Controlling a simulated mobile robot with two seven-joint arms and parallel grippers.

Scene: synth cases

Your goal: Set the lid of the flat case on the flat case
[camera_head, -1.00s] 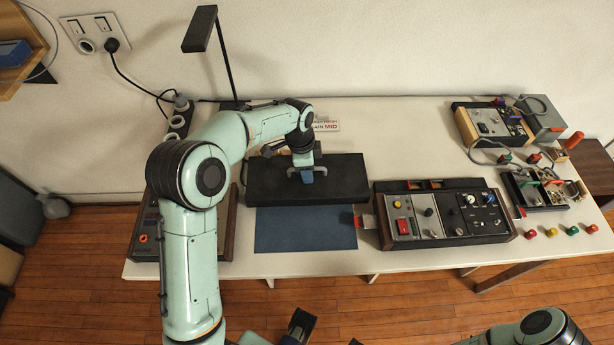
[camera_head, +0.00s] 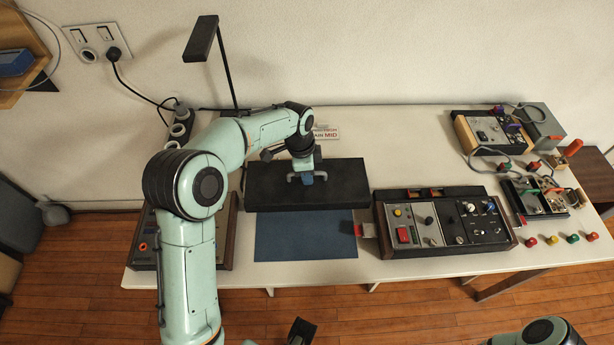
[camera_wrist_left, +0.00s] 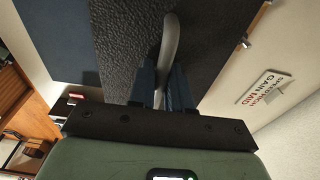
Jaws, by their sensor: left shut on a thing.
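The lid (camera_head: 335,181) is a wide black textured slab with a grey bar handle on top. My left gripper (camera_head: 307,178) reaches down to its middle and is shut on the handle. In the left wrist view the two dark blue fingers close on either side of the curved grey handle (camera_wrist_left: 170,45), above the pebbled black lid (camera_wrist_left: 125,50). The lid looks about level. I see no separate flat case body under it, and cannot tell whether the lid rests on one or hangs above the table.
A blue mat (camera_head: 305,240) lies in front of the lid. A wood-sided control panel (camera_head: 450,240) stands close on the right; another panel (camera_head: 229,236) is partly behind my left arm. A lamp (camera_head: 202,38) rises behind. Boxes, cables and coloured knobs crowd the right end.

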